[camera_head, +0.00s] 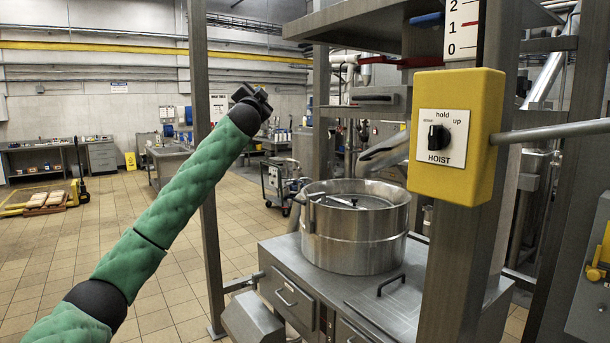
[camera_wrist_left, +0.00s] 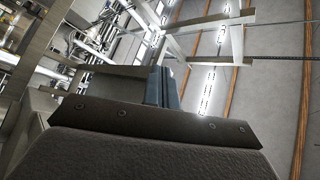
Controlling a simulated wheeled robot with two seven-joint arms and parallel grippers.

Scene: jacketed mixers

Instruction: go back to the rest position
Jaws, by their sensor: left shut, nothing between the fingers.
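My left arm comes in from the lower left in a green quilted sleeve, and its left gripper (camera_head: 256,97) is raised in the middle of the head view. The gripper is small and dark there, shut and empty, and touches nothing. In the left wrist view a dark plate and the bluish fingers (camera_wrist_left: 163,86) show against the ceiling. My right gripper is in neither view.
A yellow hoist box (camera_head: 459,135) with a black knob is on the steel post at right. A steel mixing vessel (camera_head: 355,250) stands on a metal cabinet (camera_head: 390,312). A frame post (camera_head: 204,190) rises close behind my left forearm. Tiled floor at left is open.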

